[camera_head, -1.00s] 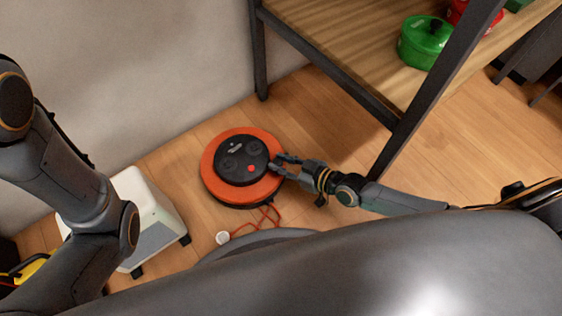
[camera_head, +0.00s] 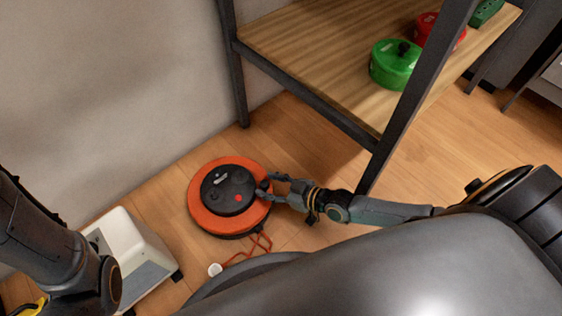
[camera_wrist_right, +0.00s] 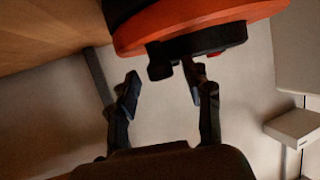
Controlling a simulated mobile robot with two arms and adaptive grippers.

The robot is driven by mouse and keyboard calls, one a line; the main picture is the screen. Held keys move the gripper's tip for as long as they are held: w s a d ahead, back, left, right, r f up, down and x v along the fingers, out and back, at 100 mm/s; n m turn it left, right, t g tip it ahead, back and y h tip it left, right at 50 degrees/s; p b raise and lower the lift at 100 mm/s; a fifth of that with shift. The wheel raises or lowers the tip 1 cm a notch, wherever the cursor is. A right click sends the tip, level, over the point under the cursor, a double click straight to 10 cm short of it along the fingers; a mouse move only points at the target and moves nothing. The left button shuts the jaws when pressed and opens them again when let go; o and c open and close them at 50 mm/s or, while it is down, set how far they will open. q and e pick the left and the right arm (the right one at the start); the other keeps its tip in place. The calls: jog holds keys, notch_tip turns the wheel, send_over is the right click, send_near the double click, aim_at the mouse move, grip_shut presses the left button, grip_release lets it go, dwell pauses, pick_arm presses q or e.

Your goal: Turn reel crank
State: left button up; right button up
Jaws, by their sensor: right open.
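The reel is a round orange drum (camera_head: 207,217) with a black top disc (camera_head: 226,183), lying flat on the floor. A small red dot shows on the disc. In the right wrist view its orange rim (camera_wrist_right: 200,20) fills the top. A short dark knob, likely the crank handle (camera_wrist_right: 160,71), juts from the reel's black part toward my fingers. My right gripper (camera_head: 263,189) is at the reel's right edge, open; in the wrist view its fingers (camera_wrist_right: 163,88) stand apart on either side of the knob. I cannot tell whether they touch it. My left gripper is out of view.
A red cord (camera_head: 262,241) and a white round piece (camera_head: 215,270) lie in front of the reel. A white box (camera_head: 130,245) stands to its left.

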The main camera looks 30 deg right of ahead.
jog(key=v, duration=1.1)
jog(key=shift+s+d, duration=0.2)
jog(key=shift+s, duration=0.05)
